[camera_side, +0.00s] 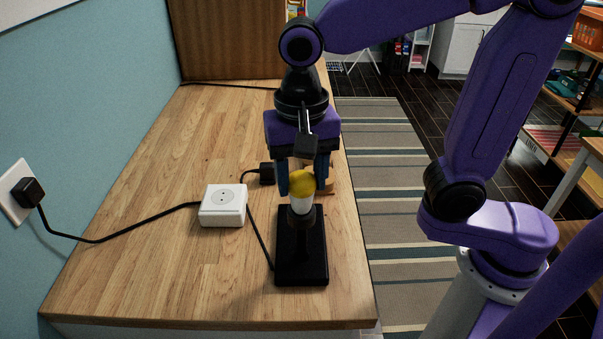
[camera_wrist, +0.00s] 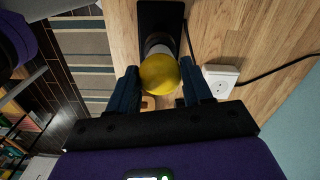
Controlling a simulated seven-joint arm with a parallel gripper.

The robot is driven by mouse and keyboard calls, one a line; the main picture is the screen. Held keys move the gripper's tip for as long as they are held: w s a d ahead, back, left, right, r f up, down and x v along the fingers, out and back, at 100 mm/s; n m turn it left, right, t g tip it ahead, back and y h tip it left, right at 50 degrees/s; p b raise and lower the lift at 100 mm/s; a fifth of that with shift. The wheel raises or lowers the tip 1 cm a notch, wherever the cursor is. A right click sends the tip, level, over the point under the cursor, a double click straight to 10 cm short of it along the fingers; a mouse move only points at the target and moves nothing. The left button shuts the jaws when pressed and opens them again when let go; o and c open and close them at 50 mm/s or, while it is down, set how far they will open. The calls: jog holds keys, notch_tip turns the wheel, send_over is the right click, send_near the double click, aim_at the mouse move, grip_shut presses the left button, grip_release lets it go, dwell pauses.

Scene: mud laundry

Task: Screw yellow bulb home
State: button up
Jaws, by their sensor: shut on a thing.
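The yellow bulb (camera_side: 302,184) has a round yellow globe above a white lower part. It stands upright at the top of a black lamp base (camera_side: 302,266) on the wooden counter. My gripper (camera_side: 303,186) points down with its blue fingers on either side of the globe, shut on the bulb. In the wrist view the yellow globe (camera_wrist: 160,74) sits between the two fingers of my gripper (camera_wrist: 161,88). The socket below is dark and mostly hidden by the bulb, so I cannot tell how deep the bulb sits.
A white socket box (camera_side: 223,205) lies left of the lamp base, with a black cord to the wall outlet (camera_side: 19,192). A black plug (camera_side: 266,173) and a small wooden object (camera_side: 327,187) lie behind the lamp.

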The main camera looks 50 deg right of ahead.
jog(key=shift+m, duration=1.4)
jog(key=shift+m, duration=1.5)
jog(key=o, duration=1.2)
jog(key=c, duration=0.3)
jog(key=shift+c, duration=0.2)
jog(key=shift+r, duration=3.45)
